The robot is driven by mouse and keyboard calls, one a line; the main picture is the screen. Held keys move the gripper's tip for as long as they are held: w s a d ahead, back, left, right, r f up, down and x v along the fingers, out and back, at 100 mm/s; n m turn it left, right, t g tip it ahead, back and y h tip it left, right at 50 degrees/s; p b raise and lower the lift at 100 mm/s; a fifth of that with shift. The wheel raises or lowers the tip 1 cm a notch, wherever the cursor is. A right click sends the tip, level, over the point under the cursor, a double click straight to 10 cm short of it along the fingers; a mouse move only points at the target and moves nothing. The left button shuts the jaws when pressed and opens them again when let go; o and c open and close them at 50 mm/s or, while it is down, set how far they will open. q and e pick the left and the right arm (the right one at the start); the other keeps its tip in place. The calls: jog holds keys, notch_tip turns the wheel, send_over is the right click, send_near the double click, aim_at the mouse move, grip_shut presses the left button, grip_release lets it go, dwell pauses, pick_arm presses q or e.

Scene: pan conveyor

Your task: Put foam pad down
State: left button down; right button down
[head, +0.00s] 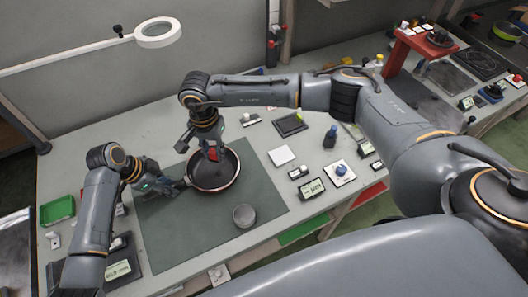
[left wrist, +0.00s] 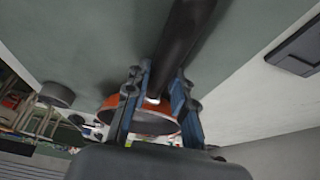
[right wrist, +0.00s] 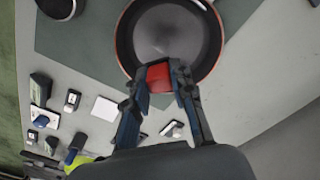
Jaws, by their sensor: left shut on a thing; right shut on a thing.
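A black pan (head: 228,172) with a reddish outer side is on the dark green mat (head: 160,225). My left gripper (head: 182,184) is shut on the pan's handle, and the dark handle (left wrist: 187,40) runs between its fingers in the left wrist view. My right gripper (head: 212,156) is shut on a small red block, which I take to be the foam pad (right wrist: 159,77). The pad is over the pan's near-rim area in the right wrist view, with the pan (right wrist: 168,35) behind it. I cannot tell whether the pad touches the pan.
A grey round tin (head: 244,215) stands on the mat. A white square (head: 282,155), a dark blue bottle-like item (head: 330,138) and several small devices lie to the right. A green tray (head: 58,210) is at the left. The mat's near left part is clear.

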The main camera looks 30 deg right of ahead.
jog(key=s+d+n, duration=0.4)
jog(key=s+d, duration=0.1)
jog(key=s, duration=0.3)
jog(key=r+n, duration=0.2)
jog(key=n, duration=0.2)
send_over(273, 205)
notch_tip(273, 205, down, 5)
jog(key=shift+s+f, duration=0.15)
jog(key=shift+f, duration=2.35)
jog(key=c, duration=1.1)
grip_release()
jog(key=shift+f, duration=0.1)
notch_tip(273, 205, up, 12)
jog(key=shift+r, duration=0.15)
